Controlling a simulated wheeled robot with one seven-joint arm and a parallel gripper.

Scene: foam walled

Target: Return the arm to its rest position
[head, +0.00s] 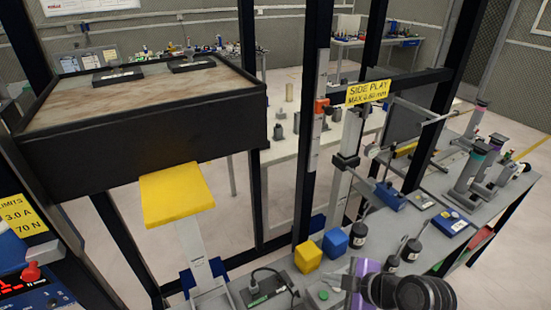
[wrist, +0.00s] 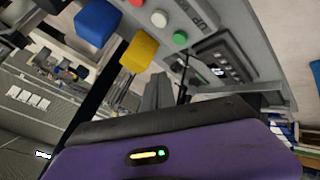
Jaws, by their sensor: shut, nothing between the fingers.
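My gripper (wrist: 158,90) shows in the wrist view as narrow dark grey fingers closed together beyond its purple body. Nothing is held between them. In the head view, purple and black parts of my arm show at the bottom edge, right of centre, over the grey bench. The fingertips are hard to make out there. A yellow block (head: 308,256) and a blue block (head: 335,243) sit side by side on the bench, left of my arm. In the wrist view the yellow block (wrist: 139,52) and blue block (wrist: 97,22) appear beyond the fingers, apart from them.
Dark upright posts (head: 314,130) frame the bench. A black-edged box (head: 140,135) stands at left, with a yellow pad (head: 176,199) below it. Dark cylinders (head: 358,235) and a blue vise-like device (head: 389,195) stand near my arm. A control panel with buttons (wrist: 180,38) lies close by.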

